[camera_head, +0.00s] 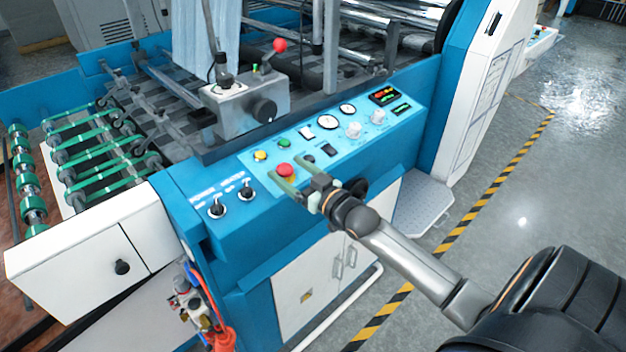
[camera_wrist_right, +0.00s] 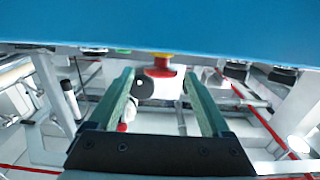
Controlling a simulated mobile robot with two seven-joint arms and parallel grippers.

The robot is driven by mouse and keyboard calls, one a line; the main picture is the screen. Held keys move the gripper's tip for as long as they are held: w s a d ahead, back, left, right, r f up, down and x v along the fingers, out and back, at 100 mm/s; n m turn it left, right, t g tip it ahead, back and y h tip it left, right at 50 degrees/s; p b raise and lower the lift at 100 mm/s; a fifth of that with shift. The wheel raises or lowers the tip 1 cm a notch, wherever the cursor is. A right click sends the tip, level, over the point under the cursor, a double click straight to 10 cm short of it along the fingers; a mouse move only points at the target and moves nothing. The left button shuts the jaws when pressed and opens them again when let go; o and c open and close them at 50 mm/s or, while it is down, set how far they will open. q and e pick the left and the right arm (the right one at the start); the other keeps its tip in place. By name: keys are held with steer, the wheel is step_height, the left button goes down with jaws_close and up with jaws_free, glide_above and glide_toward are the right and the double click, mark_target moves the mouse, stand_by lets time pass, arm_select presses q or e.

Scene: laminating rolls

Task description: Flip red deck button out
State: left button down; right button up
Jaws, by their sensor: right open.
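The red deck button (camera_head: 286,170) is a round knob on the sloped light-blue control panel (camera_head: 262,176). In the right wrist view the red button (camera_wrist_right: 161,68) sits on a yellow collar (camera_wrist_right: 161,57) against the blue panel. My right gripper (camera_head: 293,173) is open, with its green fingers reaching over the panel at the button. In the right wrist view the two fingers (camera_wrist_right: 160,78) stand on either side of the button, with a gap visible on each side. I cannot tell how deep the button lies between them. My left gripper is not in view.
Black rotary switches (camera_head: 217,209), a yellow button (camera_head: 261,155), a green button (camera_head: 284,143) and round gauges (camera_head: 327,121) surround the red one. Green rollers (camera_head: 100,155) lie left. Floor on the right is clear.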

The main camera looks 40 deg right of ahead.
steer(key=s, duration=1)
steer(key=shift+s+d, duration=0.3)
steer(key=shift+d, duration=0.1)
steer(key=s+a+f+g, duration=0.4)
steer(key=s+a+f, duration=0.4)
steer(key=f, duration=0.4)
steer(key=s+a+f+n+g+y+p, duration=0.1)
steer(key=s+a+f+g, duration=0.4)
steer(key=s+a+f, duration=0.3)
step_height(320, 180, down, 4)
steer(key=a, duration=0.2)
steer(key=shift+a+r, duration=0.15)
steer(key=shift+a, duration=0.2)
steer(key=shift+c, duration=0.4)
